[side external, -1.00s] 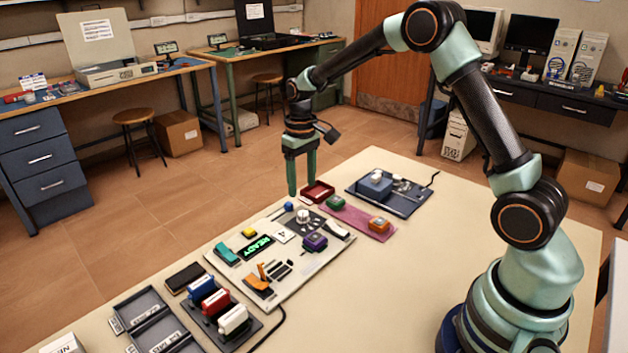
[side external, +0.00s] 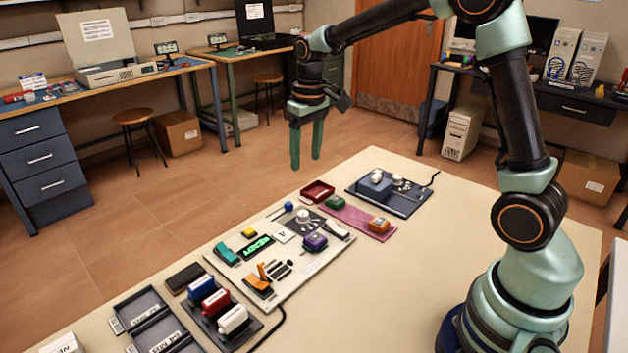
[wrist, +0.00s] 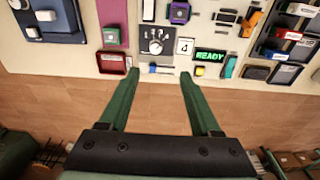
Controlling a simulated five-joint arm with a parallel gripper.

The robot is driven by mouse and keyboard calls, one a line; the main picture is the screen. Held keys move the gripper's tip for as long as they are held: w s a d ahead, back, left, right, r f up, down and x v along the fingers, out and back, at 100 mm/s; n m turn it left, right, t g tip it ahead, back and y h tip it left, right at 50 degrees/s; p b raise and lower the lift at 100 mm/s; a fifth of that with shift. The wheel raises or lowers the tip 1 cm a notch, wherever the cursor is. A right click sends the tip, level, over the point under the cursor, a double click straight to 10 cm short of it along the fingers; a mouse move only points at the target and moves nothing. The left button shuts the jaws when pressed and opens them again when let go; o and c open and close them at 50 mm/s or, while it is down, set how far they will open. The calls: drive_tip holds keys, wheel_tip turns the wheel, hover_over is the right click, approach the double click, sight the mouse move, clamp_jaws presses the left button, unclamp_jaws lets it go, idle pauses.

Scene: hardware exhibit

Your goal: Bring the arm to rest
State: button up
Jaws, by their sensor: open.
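My gripper (side external: 306,163) hangs with its fingers pointing down, above and beyond the far edge of the table, clear of everything. Its two green fingers stand apart with nothing between them. In the wrist view my gripper (wrist: 155,78) is also open and empty, with floor below it. The fingertips appear close to the edge of the panel board in that view, but they are raised above it.
A white panel board (side external: 300,275) with a green READY display (side external: 257,247), knob and coloured blocks lies on the table (side external: 420,265). Near it are a dark red tray (side external: 318,191), a pink mat (side external: 352,219), a blue device (side external: 375,185) and a rack of coloured blocks (side external: 237,337). The table's right part is clear.

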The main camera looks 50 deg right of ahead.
drive_tip(key=s+a+r+t, duration=0.2)
drive_tip(key=s+r, duration=0.1)
drive_tip(key=s, duration=0.5)
drive_tip(key=s+a+r+t, duration=0.2)
drive_tip(key=s+r, duration=0.1)
drive_tip(key=s, duration=0.6)
drive_tip(key=shift+a+r+t, duration=0.2)
drive_tip(key=shift+r+t, duration=0.1)
